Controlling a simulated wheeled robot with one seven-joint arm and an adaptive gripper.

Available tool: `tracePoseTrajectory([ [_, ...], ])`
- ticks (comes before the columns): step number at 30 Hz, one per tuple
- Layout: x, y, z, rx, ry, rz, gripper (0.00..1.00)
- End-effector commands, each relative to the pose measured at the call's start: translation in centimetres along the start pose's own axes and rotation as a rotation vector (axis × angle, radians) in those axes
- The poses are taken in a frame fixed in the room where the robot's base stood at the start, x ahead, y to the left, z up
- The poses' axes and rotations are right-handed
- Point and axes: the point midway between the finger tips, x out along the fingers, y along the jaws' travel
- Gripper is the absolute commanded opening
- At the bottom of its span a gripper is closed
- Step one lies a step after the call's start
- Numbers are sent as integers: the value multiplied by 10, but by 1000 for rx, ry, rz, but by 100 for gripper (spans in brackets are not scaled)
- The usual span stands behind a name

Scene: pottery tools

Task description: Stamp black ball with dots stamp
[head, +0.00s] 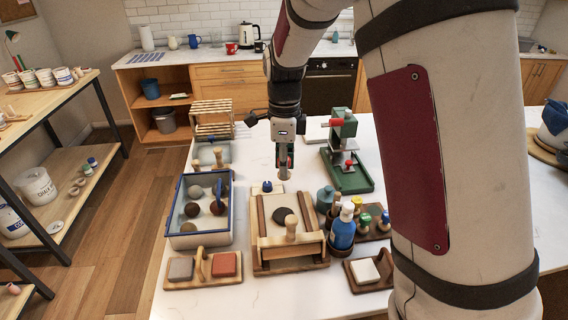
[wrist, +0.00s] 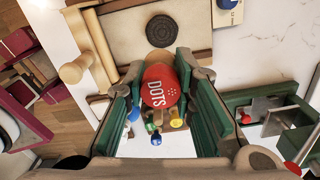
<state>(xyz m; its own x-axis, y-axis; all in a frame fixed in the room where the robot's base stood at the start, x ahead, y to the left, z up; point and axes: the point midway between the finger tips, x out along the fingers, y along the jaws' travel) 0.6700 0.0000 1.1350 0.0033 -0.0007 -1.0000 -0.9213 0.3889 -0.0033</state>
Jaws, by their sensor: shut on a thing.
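My gripper (head: 284,172) is shut on a red round stamp (wrist: 158,86) lettered DOTS, seen in the wrist view between the green finger pads. The held stamp's underside is hidden. The black clay (head: 284,216) is a flat dark disc lying on the pale work board (head: 267,238). In the wrist view the disc (wrist: 162,30) shows a faint pattern on its top. My gripper hangs above the table, beyond the board's far edge in the head view and apart from the disc. The other stamps (head: 365,222) stand in a wooden rack right of the board.
A blue-rimmed tray (head: 229,232) with several balls stands left of the board. A wooden roller handle (head: 291,228) rises at its near side. A blue bottle (head: 342,234) stands right of the board. A green press (head: 347,180) stands behind right.

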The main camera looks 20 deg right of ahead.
Motion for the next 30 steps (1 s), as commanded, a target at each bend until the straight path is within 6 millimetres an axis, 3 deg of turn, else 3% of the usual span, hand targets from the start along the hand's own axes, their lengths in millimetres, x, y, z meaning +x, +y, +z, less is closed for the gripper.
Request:
tracePoseTrajectory([
  [15, 60, -1, 0, 1, 1, 3, 1],
  [30, 105, -1, 0, 0, 0, 2, 1],
])
